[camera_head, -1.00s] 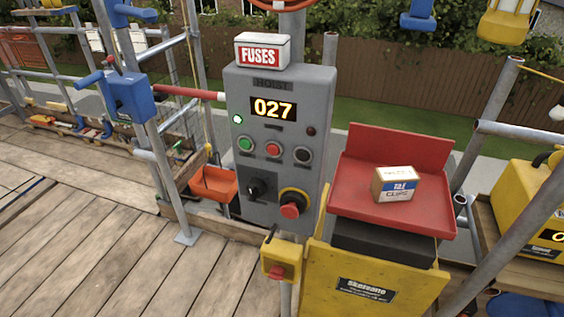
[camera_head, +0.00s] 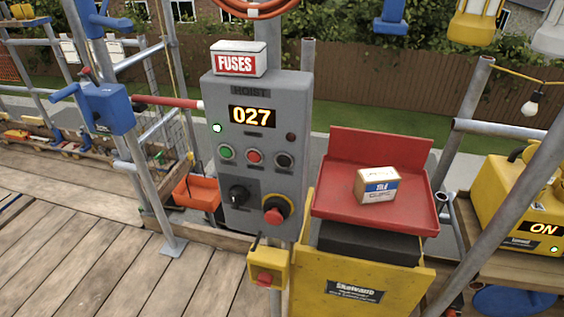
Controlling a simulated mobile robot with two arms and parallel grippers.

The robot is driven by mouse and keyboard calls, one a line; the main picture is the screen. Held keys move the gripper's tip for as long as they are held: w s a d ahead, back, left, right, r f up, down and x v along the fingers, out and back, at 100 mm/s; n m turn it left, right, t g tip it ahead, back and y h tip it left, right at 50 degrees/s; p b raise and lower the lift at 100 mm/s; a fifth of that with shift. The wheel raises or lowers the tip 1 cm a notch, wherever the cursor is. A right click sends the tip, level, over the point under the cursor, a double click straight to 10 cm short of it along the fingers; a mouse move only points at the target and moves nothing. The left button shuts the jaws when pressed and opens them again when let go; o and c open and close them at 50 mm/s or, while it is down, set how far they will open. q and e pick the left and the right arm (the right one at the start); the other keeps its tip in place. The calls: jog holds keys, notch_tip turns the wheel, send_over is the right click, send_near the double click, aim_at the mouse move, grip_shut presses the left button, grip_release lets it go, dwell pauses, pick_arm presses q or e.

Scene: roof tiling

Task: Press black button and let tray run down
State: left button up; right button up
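The grey hoist control box (camera_head: 262,128) stands in the middle of the view, and its display (camera_head: 252,116) reads 027. A row of buttons sits below it: green on the left, red in the middle and the black button (camera_head: 284,160) on the right. Neither gripper is in view.
A white and red FUSES box (camera_head: 239,60) sits on top of the control box. A yellow machine (camera_head: 520,200) reading ON stands at the right. Slanted scaffold poles (camera_head: 500,215) cross the right side. Plank decking (camera_head: 90,260) is clear at lower left.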

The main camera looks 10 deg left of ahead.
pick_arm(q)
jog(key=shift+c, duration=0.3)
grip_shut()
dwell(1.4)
